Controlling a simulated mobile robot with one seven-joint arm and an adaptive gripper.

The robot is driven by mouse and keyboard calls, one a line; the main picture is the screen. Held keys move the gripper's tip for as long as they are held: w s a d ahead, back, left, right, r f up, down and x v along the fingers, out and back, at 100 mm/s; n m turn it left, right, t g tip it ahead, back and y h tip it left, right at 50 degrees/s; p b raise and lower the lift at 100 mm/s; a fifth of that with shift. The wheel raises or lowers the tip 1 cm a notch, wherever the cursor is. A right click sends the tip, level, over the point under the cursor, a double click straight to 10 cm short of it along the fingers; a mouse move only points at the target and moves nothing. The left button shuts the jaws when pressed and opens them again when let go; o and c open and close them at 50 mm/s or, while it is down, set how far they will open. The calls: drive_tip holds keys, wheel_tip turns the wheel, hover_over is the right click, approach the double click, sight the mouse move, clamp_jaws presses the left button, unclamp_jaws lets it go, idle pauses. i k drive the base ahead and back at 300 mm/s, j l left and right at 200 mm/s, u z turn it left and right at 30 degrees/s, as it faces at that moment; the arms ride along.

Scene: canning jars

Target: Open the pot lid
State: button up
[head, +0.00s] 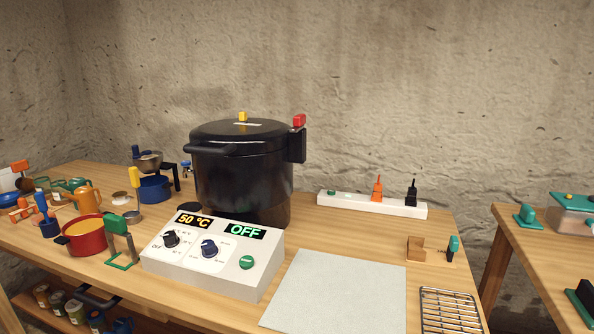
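A large black pot (243,187) stands at the back of the wooden table, near the wall. Its black lid (226,129) sits on top and looks shut. A yellow knob (242,116) is on the lid, and a dark handle (213,149) juts out at the front left. A red piece (299,120) tops a black bracket (298,146) on the pot's right side. My gripper is not in view.
A white control box (213,254) reading "50 °C" and "OFF" stands in front of the pot. Left are a red pot (84,240), a blue pot (155,189) and small tools. A white power strip (345,204) lies right; a pale sheet (340,290) and wire rack (449,308) lie in front.

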sight(224, 137)
drive_tip(key=i+j+z, duration=0.2)
drive_tip(key=j, duration=0.2)
drive_tip(key=j+z, duration=0.15)
drive_tip(key=j, duration=0.25)
drive_tip(key=j+z, duration=0.2)
drive_tip(key=j, duration=0.25)
drive_tip(key=i, duration=0.05)
